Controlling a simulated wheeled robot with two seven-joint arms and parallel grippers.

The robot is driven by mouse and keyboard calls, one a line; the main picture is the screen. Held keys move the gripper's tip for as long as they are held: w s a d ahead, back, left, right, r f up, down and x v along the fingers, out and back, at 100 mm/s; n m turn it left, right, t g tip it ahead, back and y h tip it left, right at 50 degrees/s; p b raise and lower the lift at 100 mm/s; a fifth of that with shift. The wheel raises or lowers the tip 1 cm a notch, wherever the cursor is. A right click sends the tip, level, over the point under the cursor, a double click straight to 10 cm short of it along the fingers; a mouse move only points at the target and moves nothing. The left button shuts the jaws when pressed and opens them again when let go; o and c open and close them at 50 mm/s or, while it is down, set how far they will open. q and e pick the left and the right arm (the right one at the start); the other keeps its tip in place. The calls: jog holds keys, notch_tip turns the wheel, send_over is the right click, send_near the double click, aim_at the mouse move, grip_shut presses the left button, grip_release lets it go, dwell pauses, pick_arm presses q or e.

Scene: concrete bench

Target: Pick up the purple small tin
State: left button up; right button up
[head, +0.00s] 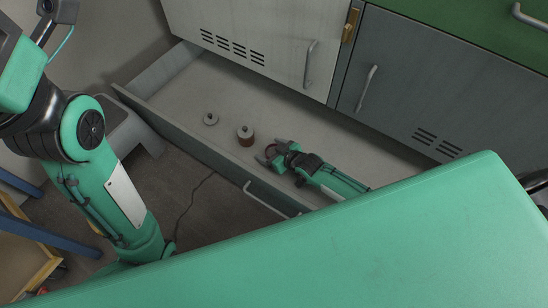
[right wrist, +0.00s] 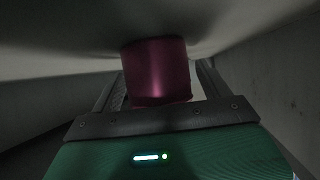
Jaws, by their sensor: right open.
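The small tin (head: 246,140) stands upright in the open drawer, with a pale top and a dark reddish side in the head view. In the right wrist view the tin (right wrist: 157,70) looks purple-red and lies straight ahead of my right gripper. My right gripper (head: 268,152) is low in the drawer, just right of the tin and pointing at it. Its jaws are open, with a finger on each side of the tin's line in the wrist view. I cannot tell whether the tin is between the fingertips or just beyond them.
The drawer's front wall (head: 190,142) runs close to the tin and my right gripper. Cabinet doors (head: 260,40) stand behind. The drawer floor behind the tin is clear.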

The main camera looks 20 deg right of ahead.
jog(key=c, duration=1.2)
jog(key=shift+o, duration=0.2)
jog(key=shift+r, duration=0.2)
